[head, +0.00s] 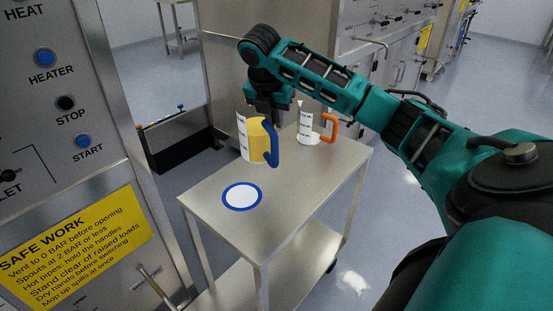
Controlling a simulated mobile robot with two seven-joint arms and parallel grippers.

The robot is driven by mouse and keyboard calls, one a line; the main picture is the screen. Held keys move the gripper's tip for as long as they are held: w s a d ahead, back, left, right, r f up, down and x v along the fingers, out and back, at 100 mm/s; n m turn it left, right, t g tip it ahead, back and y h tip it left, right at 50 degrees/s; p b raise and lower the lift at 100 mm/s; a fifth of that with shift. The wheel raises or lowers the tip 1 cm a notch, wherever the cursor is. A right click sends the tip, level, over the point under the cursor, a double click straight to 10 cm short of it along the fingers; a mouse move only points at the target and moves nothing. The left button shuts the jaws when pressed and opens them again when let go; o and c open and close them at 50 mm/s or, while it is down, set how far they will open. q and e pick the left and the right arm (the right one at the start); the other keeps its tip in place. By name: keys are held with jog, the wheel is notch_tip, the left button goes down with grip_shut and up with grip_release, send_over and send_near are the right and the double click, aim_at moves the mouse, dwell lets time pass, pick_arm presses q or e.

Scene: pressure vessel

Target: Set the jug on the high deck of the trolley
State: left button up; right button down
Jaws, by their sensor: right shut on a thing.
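The trolley's high deck (290,205) is a bare steel top in the middle of the head view. A clear jug (257,140) with yellow contents, a white marked label and a blue handle is at the deck's far left part, upright. My right gripper (268,118) comes down from above and is shut on this jug near its top; the fingers partly hide the rim. I cannot tell whether the jug's base touches the deck. A second jug (306,128) with an orange handle stands to its right at the back of the deck. My left gripper is out of view.
A white disc with a blue ring (242,196) lies on the deck's front left. The deck's front and right are clear. A lower shelf (240,285) shows below. A control panel (60,110) with buttons and a yellow sign stands close on the left; steel machines stand behind.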

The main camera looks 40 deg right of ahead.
notch_tip(320, 180, down, 13)
jog(key=shift+f, duration=0.2)
jog(key=c, duration=1.2)
grip_release()
jog(key=shift+r, duration=0.1)
